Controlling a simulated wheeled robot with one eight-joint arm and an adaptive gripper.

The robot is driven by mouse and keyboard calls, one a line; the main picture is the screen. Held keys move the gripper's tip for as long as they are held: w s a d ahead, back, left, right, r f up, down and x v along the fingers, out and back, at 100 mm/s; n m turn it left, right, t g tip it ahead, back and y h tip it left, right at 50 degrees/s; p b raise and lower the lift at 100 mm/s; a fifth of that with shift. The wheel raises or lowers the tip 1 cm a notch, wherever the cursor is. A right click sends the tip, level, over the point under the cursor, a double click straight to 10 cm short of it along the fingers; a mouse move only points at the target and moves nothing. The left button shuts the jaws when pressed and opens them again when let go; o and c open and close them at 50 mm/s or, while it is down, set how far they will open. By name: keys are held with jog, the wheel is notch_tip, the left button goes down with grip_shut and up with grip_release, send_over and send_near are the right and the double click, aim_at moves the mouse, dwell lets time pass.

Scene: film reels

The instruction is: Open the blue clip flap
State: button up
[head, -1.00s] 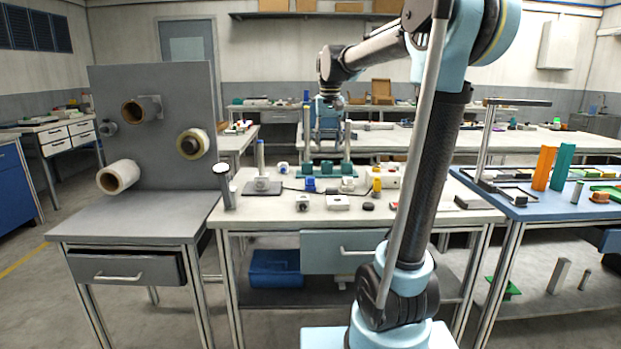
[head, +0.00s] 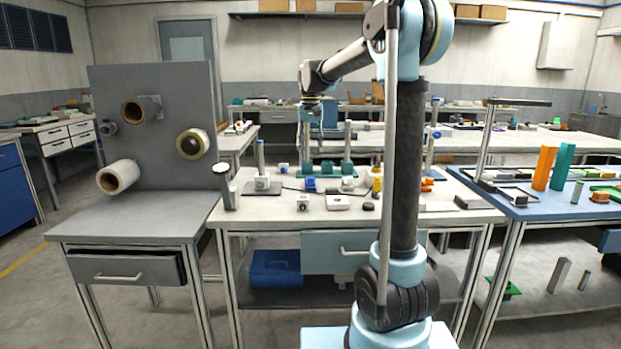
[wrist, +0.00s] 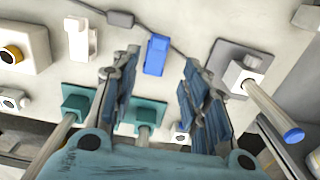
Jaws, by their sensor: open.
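The blue clip (head: 310,184) stands on the white worktop, in front of the teal blocks. In the wrist view the blue clip (wrist: 155,56) shows from above, between my two fingers and apart from both. Its flap cannot be told clearly from its body. My gripper (wrist: 161,62) is open and empty, pointing down above the worktop with its fingers spread on either side of the clip. In the head view my gripper is small and its fingers are hard to make out.
A white clip (wrist: 82,40) is left of the blue one, with a dark cable (wrist: 120,20) close by. Teal blocks (head: 327,169) with upright posts stand behind. A grey plate (head: 264,188) with a blue-topped post is to one side. A drawer (head: 325,252) hangs below the worktop.

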aim_at(310, 178)
notch_tip(310, 178, down, 11)
jog(key=shift+f, duration=0.2)
dwell(0.3)
grip_shut()
jog(key=shift+a, duration=0.1)
